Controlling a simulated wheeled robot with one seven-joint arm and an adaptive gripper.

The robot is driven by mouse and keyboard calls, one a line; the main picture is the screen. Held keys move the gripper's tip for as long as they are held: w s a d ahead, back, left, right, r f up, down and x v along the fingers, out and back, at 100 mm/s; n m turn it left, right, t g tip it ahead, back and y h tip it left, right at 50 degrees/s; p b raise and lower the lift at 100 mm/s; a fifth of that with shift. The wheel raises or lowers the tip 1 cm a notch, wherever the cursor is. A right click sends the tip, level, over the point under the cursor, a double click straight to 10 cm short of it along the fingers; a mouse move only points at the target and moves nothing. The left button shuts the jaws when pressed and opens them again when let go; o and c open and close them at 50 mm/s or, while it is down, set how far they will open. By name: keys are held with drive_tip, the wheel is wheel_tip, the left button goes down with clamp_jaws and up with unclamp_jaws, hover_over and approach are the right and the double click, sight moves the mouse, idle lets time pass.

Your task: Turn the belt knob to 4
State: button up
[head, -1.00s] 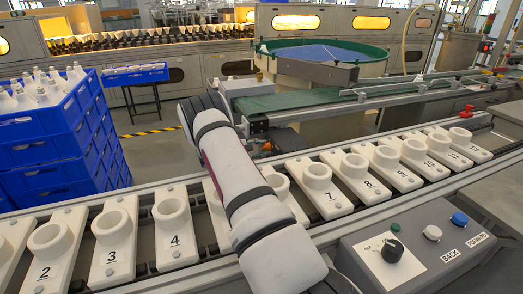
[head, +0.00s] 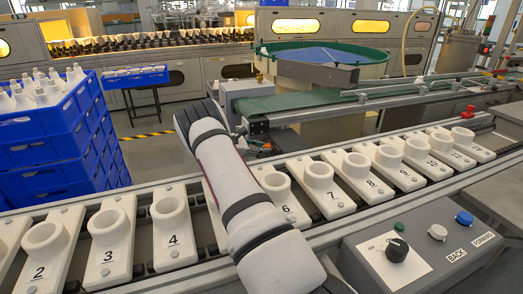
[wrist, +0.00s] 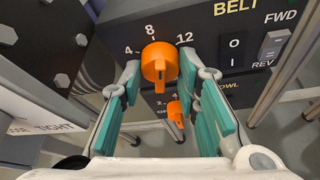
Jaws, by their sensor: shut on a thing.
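The orange belt knob (wrist: 159,64) is on a dark panel in the wrist view, under the BELT label. The numbers 4, 8 and 12 run around its top. Its raised grip stands about upright, in line with 8. My gripper (wrist: 160,69) has its teal-padded fingers on either side of this knob and is shut on it.
A second orange knob (wrist: 175,112) sits just below, between the fingers. A rocker switch (wrist: 234,50) is right of the belt knob. In the head view, a row of numbered white holders crosses in front, and a grey control box (head: 425,240) stands at right.

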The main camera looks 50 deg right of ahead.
idle(0.4)
drive_tip(key=o, duration=1.1)
drive_tip(key=shift+o, duration=0.2)
drive_tip(key=shift+r, duration=0.1)
